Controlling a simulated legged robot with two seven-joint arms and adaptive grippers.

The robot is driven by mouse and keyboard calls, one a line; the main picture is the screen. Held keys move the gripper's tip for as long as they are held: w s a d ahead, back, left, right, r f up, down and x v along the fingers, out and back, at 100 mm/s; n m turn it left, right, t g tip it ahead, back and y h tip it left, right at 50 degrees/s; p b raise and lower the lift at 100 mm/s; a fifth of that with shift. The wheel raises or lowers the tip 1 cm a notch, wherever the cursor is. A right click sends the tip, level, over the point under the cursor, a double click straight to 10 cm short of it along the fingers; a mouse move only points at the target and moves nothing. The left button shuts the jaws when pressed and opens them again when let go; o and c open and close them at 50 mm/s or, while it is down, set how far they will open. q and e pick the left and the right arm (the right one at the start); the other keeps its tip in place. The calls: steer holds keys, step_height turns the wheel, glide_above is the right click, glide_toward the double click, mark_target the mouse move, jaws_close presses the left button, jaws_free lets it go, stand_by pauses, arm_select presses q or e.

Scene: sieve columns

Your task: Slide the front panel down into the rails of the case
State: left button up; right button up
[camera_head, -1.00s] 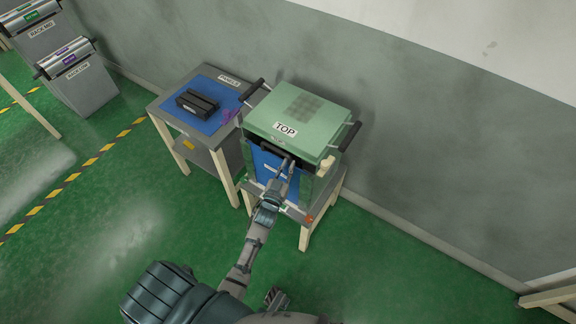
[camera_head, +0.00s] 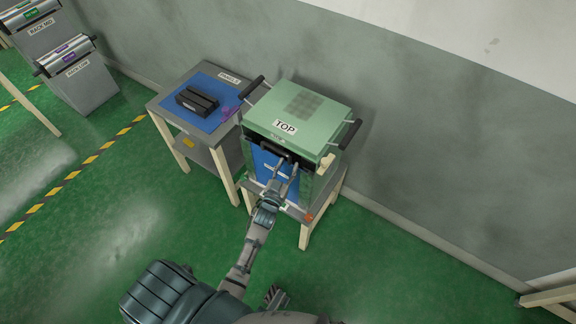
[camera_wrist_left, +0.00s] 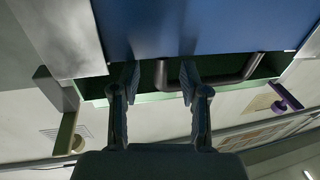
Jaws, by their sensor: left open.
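The green case (camera_head: 310,108) with a TOP label stands on a small table. The blue front panel (camera_head: 263,162) is upright at its front, below the lid's edge, with a dark handle near its top. My left gripper (camera_head: 286,163) is in front of the panel with its fingers spread and nothing held. In the left wrist view, the blue panel (camera_wrist_left: 210,25) fills the top and its dark handle bar (camera_wrist_left: 235,78) lies close to the open fingers (camera_wrist_left: 158,72). The rails are hidden. What seems to be my right gripper (camera_head: 275,297) is low in the head view, too small to read.
A panels table (camera_head: 235,76) with a blue mat stands left of the case and holds a dark block (camera_head: 197,102). Dark handles (camera_head: 349,134) stick out at the case's sides. A grey wall is close behind. Green floor is free in front.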

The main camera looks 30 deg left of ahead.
arm_select(q)
steer(key=s+d, duration=0.1)
steer(key=s, duration=1)
steer(key=shift+s+d+f, duration=0.2)
steer(key=shift+d+f, duration=0.05)
steer(key=shift+f, duration=0.15)
